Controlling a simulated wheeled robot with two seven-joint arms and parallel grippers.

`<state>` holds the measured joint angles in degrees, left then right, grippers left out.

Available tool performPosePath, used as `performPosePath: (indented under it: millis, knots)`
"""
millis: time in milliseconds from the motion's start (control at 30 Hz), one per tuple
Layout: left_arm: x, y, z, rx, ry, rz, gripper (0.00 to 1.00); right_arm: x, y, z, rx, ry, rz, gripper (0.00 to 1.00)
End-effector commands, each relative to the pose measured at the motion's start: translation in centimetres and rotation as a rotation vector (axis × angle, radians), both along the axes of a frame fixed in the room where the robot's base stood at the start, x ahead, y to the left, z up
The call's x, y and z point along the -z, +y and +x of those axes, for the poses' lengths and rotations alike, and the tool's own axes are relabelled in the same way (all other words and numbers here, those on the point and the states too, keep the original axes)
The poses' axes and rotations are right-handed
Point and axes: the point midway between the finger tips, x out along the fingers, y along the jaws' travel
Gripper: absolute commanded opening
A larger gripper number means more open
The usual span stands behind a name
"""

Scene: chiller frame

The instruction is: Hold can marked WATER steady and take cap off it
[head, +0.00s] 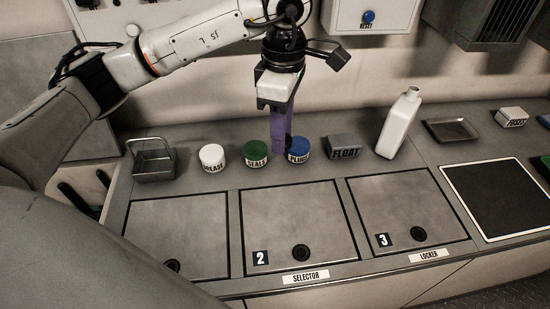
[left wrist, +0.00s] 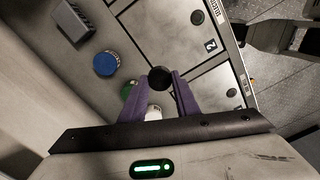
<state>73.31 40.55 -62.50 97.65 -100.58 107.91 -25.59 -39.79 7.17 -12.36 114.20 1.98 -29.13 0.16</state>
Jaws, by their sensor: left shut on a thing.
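A white can (head: 398,125) with a narrow neck stands upright at the back of the counter. No WATER marking is readable on the side I see, and its neck looks bare. My left gripper (head: 281,148), with purple fingers, is left of the can and apart from it, above the counter behind panel 2. In the left wrist view the purple fingers (left wrist: 160,88) are shut on a dark round thing (left wrist: 159,78) that looks like a cap. In the head view the fingers mostly hide it. I cannot make out my right gripper.
A wire basket (head: 154,160), a white GREASE tub (head: 212,157), a green tub (head: 257,153), a blue tub (head: 299,149) and a grey FLOAT block (head: 345,147) stand in a row. Right of the can are a shallow tray (head: 452,131) and a FUSES box (head: 511,117). The front panels are clear.

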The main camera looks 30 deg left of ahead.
Motion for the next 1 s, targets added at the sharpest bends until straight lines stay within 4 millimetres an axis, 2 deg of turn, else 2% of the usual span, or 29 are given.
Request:
performPosePath:
  millis: [500,1000]
  knots:
    - [3.5,2.3,3.6,-1.298,0.002,0.003,0.01,-0.6,0.0,0.9,0.0,-0.021,0.001,1.0]
    - [8.2,5.4,5.0,-2.504,0.002,0.009,0.01,-0.5,0.0,0.6,0.0,-0.015,0.001,1.0]
